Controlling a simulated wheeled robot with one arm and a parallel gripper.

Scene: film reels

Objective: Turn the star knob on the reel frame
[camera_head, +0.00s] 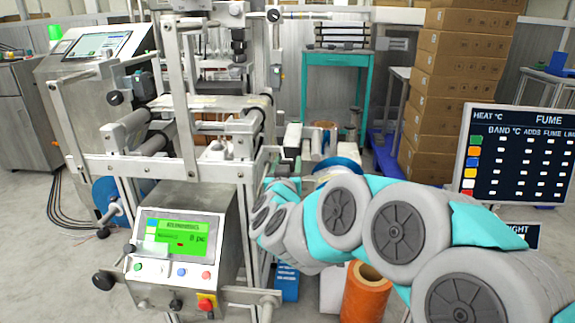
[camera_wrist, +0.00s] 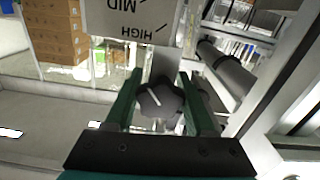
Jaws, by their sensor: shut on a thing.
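The star knob (camera_wrist: 158,102) is dark grey with a lobed edge and a white line on its face. It shows in the middle of the wrist view, between the two green fingers of my gripper (camera_wrist: 162,100), which is shut on it. The white line slants from upper left to lower right. A grey plate with the words MID and HIGH (camera_wrist: 130,25) stands just beyond the knob. The reel frame (camera_head: 180,170) is a metal machine left of centre in the head view. There my arm hides the knob and the gripper's fingertips.
A control box with a green screen (camera_head: 175,245) stands at the front left. An orange roll (camera_head: 366,292) stands on the floor beneath my arm. Stacked cardboard boxes (camera_head: 460,75) and a dark display (camera_head: 520,150) are on the right. A dark roller (camera_wrist: 225,68) lies right of the fingers.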

